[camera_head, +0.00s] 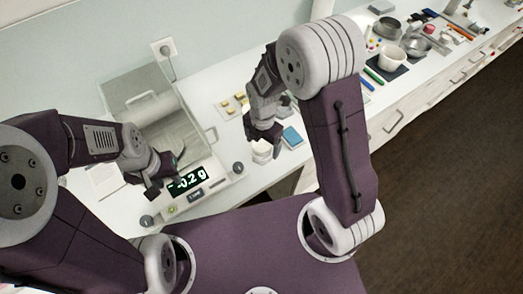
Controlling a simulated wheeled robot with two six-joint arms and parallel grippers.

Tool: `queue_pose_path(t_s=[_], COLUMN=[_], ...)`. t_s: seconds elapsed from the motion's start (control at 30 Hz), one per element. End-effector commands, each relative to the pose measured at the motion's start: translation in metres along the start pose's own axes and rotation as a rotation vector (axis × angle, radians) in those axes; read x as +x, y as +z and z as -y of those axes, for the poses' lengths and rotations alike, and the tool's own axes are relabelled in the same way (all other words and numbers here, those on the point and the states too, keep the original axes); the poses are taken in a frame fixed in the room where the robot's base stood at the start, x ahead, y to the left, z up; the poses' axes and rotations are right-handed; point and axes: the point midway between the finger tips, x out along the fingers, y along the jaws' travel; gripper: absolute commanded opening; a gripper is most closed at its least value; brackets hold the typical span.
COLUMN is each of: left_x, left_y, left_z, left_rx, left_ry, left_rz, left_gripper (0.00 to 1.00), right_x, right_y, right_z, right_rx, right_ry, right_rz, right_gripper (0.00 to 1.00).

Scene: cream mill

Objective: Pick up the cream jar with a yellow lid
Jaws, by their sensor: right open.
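I cannot pick out a cream jar with a yellow lid for sure. Small yellow-topped pieces (228,108) sit on a pale sheet at the back of the counter, left of my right gripper. A white round container (262,154) stands just below my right gripper, which partly hides it; no yellow shows on it. My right gripper (264,135) points down over the counter and is open, with nothing seen in it. My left gripper (164,178) hangs in front of the scale; its finger gap is too small to read.
A scale (205,192) with a lit display reading about -0.2 g stands at the front left, with a clear-walled box (135,85) behind it. A blue block (292,138) lies right of the white container. Bowls (387,28), a white cup (392,58) and pens crowd the counter's far right.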

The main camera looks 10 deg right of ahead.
Motion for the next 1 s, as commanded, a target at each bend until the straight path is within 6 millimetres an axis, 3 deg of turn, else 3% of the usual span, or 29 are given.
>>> queue_pose_path(t_s=[0.2, 0.47, 0.7, 1.0], left_x=[-0.004, -0.004, -0.004, -0.004], left_y=[-0.001, -0.001, 0.000, 0.000], left_z=[0.000, 0.000, 0.000, 0.000], left_rx=[0.000, 0.000, 0.000, 0.000], left_ry=[0.000, 0.000, 0.000, 0.000], left_rz=[0.000, 0.000, 0.000, 0.000], left_gripper=[0.36, 0.36, 0.36, 0.36], right_x=[0.036, 0.041, 0.040, 0.038], right_y=[-0.001, 0.000, 0.000, 0.000], right_z=[0.001, 0.000, 0.000, 0.000], right_rx=[0.000, 0.000, 0.000, 0.000], right_ry=[-0.005, -0.001, -0.001, 0.000], right_rz=[-0.002, 0.000, 0.000, 0.000], right_gripper=[0.87, 0.87, 0.20, 0.20])
